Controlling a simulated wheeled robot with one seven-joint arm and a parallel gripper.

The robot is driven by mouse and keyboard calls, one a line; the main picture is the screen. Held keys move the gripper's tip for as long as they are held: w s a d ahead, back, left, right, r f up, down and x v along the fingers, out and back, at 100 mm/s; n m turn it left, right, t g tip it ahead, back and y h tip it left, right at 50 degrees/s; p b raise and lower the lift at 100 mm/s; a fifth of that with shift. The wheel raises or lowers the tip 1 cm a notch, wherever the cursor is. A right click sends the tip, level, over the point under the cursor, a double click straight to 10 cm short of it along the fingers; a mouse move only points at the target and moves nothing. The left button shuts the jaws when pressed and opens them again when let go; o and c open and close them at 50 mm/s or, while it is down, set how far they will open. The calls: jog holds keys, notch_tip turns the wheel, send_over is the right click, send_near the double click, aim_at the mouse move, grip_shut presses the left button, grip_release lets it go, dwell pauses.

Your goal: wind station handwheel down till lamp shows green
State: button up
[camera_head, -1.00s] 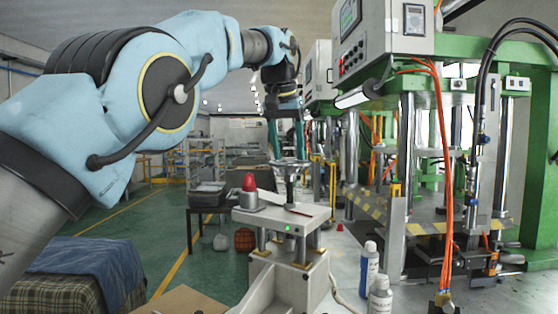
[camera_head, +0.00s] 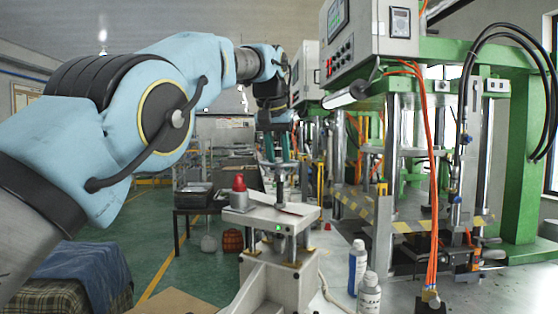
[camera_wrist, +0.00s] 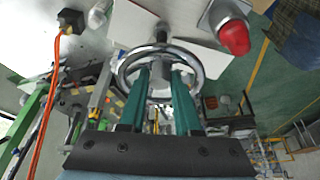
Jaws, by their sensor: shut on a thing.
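The station (camera_head: 268,215) is a white top plate on short posts over a pale block. A small lamp (camera_head: 278,228) on its front edge glows green. The metal handwheel (camera_head: 281,164) stands on a vertical shaft above the plate; it shows as a ring in the wrist view (camera_wrist: 122,72). My gripper (camera_head: 278,158) points down at the wheel from above. In the wrist view its teal fingers (camera_wrist: 160,72) reach inside the rim on either side of the hub, shut on the wheel. The exact finger contact is hidden.
A red dome on a grey base (camera_head: 239,183) stands on the plate left of the wheel. A green-framed press (camera_head: 400,190) fills the right. A dark table with a tray (camera_head: 192,198) stands behind left.

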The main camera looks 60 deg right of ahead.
grip_shut()
jog(key=n, duration=0.2)
jog(key=n+t, duration=0.1)
jog(key=n, duration=0.1)
jog(key=shift+s+n+t+y, duration=0.1)
jog(key=shift+n+t+y, duration=0.2)
jog(key=shift+n+y, duration=0.1)
jog(key=o, duration=0.8)
grip_release()
